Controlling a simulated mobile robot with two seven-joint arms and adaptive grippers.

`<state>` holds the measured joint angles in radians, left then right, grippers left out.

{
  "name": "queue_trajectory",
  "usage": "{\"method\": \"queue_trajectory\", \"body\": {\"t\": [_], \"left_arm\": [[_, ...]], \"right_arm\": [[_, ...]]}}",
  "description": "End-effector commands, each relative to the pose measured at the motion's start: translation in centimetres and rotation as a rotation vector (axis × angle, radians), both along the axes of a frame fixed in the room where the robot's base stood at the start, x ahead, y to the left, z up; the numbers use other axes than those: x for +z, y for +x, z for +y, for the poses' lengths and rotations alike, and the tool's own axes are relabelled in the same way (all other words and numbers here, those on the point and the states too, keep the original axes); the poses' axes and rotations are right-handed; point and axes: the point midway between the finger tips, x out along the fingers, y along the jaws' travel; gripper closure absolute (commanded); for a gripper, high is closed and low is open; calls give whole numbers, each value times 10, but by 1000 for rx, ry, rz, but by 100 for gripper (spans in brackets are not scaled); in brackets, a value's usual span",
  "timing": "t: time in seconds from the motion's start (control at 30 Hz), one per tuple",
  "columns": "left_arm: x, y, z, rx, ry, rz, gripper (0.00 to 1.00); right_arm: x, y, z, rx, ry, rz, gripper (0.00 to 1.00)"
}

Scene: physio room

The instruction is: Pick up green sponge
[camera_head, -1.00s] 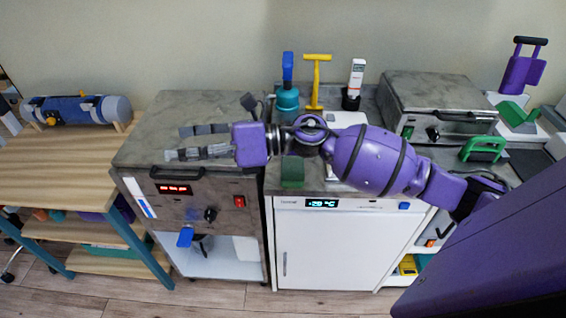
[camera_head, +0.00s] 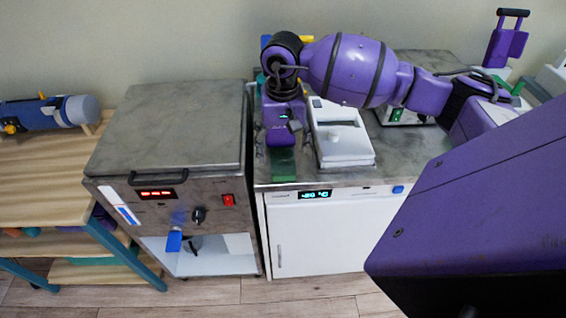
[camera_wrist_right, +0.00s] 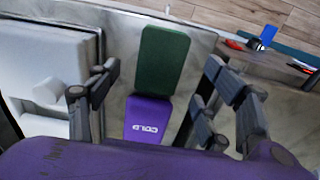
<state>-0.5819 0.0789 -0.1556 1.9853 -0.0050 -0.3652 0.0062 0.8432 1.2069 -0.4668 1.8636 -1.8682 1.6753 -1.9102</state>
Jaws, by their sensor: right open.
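The green sponge (camera_head: 284,164) lies on the grey metal counter, near its front edge above the white cabinet. My right gripper (camera_head: 281,146) is above it, pointing down, and hides part of it in the head view. In the right wrist view the sponge (camera_wrist_right: 161,60) shows as a dark green block between the spread fingers of my right gripper (camera_wrist_right: 161,72). The fingers are open, with visible gaps on both sides of the sponge. A purple pack marked COLD (camera_wrist_right: 148,119) lies against or close to the sponge's near end. My left gripper is out of view.
A white device (camera_head: 340,145) with a knob stands close to the right of my right gripper. A grey metal box unit (camera_head: 170,130) with a red display stands to the left. The white cabinet (camera_head: 320,235) is below the counter. A wooden table (camera_head: 45,175) is at far left.

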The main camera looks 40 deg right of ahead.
Motion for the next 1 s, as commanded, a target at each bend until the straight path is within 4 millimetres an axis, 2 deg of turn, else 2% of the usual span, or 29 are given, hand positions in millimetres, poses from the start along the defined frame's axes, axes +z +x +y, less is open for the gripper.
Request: {"method": "queue_trajectory", "body": {"t": [0.13,0.3,0.53,0.8,1.0], "left_arm": [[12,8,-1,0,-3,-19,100],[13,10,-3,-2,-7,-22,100],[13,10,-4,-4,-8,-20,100],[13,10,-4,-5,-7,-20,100],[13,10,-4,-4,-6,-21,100]], "right_arm": [[-20,3,-1,-3,4,-1,27],[-39,3,-1,-1,3,-2,27],[-42,3,-1,0,1,-2,27],[-41,3,-1,-1,1,-2,59],[-41,3,-1,-1,2,-2,61]]}}
